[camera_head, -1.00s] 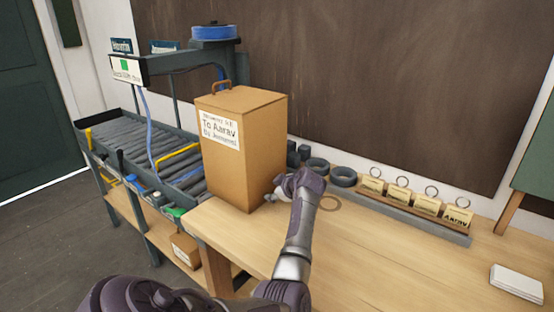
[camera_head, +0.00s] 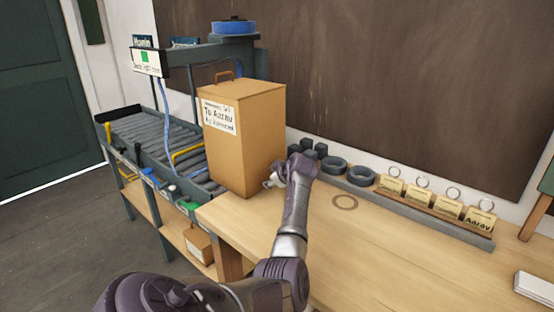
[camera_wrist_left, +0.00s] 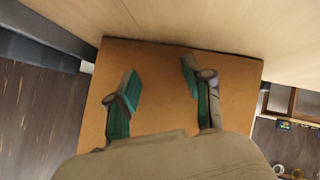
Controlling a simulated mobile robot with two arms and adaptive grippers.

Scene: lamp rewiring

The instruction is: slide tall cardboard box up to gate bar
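The tall cardboard box (camera_head: 238,150) stands upright, with a label and a small handle on top. It straddles the left end of the wooden table and the near end of the roller conveyor. A yellow bar (camera_head: 187,154), which looks like the gate bar, crosses the rollers left of the box, with a gap between. My left gripper (camera_head: 270,181) is at the box's lower right side. In the left wrist view its fingers (camera_wrist_left: 158,75) are spread before the brown box face (camera_wrist_left: 155,108); I cannot tell whether they touch it. My right gripper is out of view.
The roller conveyor (camera_head: 150,138) extends left, with an overhead frame (camera_head: 205,56) and a hanging blue hose.

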